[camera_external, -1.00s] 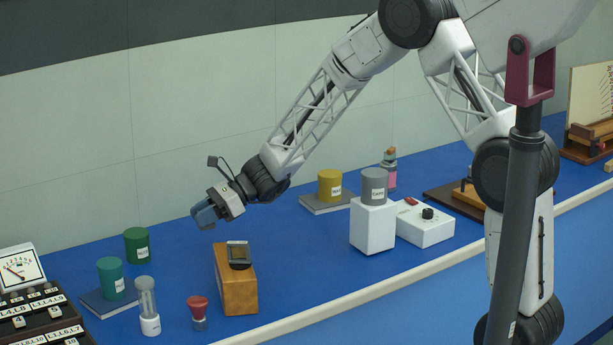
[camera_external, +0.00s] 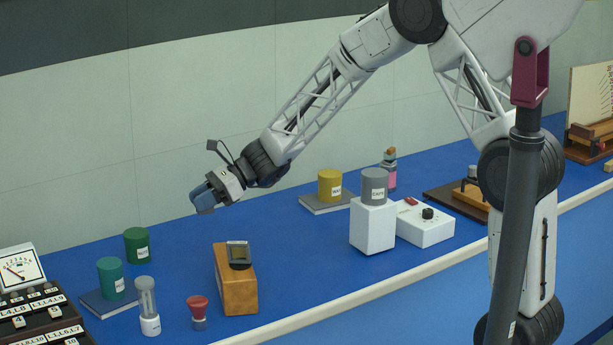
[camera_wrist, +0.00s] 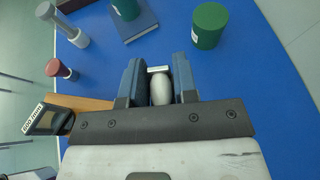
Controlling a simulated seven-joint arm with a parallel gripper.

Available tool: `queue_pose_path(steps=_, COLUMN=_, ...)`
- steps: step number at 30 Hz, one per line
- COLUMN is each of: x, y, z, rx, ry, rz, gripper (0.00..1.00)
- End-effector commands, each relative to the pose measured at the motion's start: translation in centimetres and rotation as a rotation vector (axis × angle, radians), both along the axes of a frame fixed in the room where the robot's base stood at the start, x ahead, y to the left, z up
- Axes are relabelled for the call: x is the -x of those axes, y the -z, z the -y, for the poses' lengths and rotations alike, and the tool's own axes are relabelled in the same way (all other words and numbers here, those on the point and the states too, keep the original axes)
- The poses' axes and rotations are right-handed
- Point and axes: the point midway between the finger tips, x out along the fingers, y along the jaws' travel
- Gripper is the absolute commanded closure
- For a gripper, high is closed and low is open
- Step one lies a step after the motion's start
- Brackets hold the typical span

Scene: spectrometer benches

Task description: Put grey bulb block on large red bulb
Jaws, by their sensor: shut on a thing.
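My gripper (camera_external: 203,199) hangs in the air above the blue bench, behind the wooden block. In the wrist view its two blue fingers (camera_wrist: 158,78) are shut on a pale grey, rounded piece with a flat white end, which I take as the grey bulb block (camera_wrist: 160,90). In the external view that piece cannot be made out apart from the fingers. A red bulb (camera_external: 197,303) with a grey base stands upright at the front of the bench, lower than my gripper and apart from it. It also shows at the left of the wrist view (camera_wrist: 56,67).
A wooden block (camera_external: 237,285) bearing a small dark meter (camera_external: 239,255) stands beside the red bulb. A clear tube lamp (camera_external: 148,305), a teal cylinder (camera_external: 111,278) and a green cylinder (camera_external: 137,245) stand to the left. A white box (camera_external: 372,228) bears a grey cylinder (camera_external: 374,186).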

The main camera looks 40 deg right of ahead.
Motion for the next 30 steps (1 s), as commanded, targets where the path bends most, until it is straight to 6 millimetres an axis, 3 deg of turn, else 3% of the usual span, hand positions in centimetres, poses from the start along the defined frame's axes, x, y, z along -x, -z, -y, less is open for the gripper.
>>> queue_pose_path(steps=5, x=0.0, y=-3.7, z=0.0, rx=0.0, ry=-0.001, rz=0.004, gripper=0.96)
queue_pose_path(steps=11, x=2.6, y=-4.2, z=-1.4, rx=-0.008, ry=0.013, rz=0.007, gripper=0.96)
queue_pose_path(steps=17, x=6.1, y=-4.9, z=-3.1, rx=-0.016, ry=0.033, rz=0.016, gripper=0.96)
queue_pose_path(steps=30, x=15.8, y=-5.9, z=-6.1, rx=-0.028, ry=0.087, rz=0.026, gripper=0.96)
